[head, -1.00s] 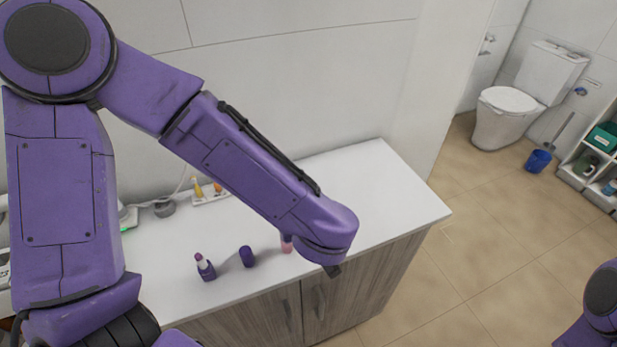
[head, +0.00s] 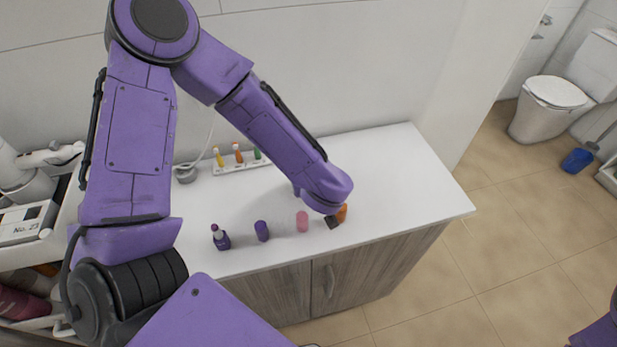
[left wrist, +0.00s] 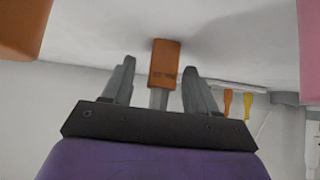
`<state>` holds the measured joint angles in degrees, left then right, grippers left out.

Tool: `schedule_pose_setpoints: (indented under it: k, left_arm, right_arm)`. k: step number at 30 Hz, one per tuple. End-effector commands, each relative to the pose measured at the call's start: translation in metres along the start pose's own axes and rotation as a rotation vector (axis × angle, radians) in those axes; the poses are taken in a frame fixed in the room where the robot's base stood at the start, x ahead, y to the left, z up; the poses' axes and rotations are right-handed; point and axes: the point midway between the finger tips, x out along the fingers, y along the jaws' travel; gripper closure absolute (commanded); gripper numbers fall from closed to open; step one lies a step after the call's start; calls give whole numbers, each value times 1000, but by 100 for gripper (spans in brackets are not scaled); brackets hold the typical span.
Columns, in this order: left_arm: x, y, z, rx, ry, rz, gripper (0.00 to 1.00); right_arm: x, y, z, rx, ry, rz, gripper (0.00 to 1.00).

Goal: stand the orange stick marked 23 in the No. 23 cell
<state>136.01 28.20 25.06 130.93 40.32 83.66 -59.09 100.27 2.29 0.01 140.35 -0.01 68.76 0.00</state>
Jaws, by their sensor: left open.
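An orange stick (left wrist: 164,60) with faint dark marking, too small to read surely, is straight ahead in the left wrist view. It lies between the lines of my left gripper's (left wrist: 160,78) two spread fingers, which are open and not closed on it. In the head view my left gripper (head: 333,221) is low over the white counter, right of the pink stick (head: 302,221). An orange stick (head: 342,212) shows beside it, partly hidden. A second orange piece (left wrist: 20,25) fills the wrist view's upper left corner. A label reading No. 23 (head: 28,228) is at far left; its cell is not clear.
A dark purple lipstick (head: 220,237) and a purple stick (head: 262,231) stand left of the pink one. A white holder (head: 226,170) with yellow, orange and green pieces sits at the wall. The counter's right end (head: 420,185) is clear.

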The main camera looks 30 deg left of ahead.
Motion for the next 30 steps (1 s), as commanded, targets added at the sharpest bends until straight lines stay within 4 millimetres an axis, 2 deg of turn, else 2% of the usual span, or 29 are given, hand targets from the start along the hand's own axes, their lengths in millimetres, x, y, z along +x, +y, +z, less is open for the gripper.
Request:
schedule_pose_setpoints:
  k: [2,7,8,17,22,24,26,30]
  left_arm:
    - [0,0,0,0,0,0,42]
    - [0,0,0,0,0,0,94]
    - [-1,0,0,0,0,0,97]
    - [-1,0,0,1,-1,0,100]
    - [-14,1,-14,-3,3,4,100]
    - [-27,2,-24,-4,4,6,100]
    - [-48,6,-25,0,5,7,100]
    - [-100,14,-31,0,6,7,100]
  right_arm:
    - [0,0,0,0,-1,0,57]
    - [0,0,0,0,-1,1,57]
    - [0,0,0,0,-1,1,57]
    - [1,0,0,0,0,0,57]
    - [4,0,2,0,0,0,57]
    - [5,0,2,0,0,0,57]
    - [5,0,2,0,0,0,57]
    - [4,0,2,0,-1,0,57]
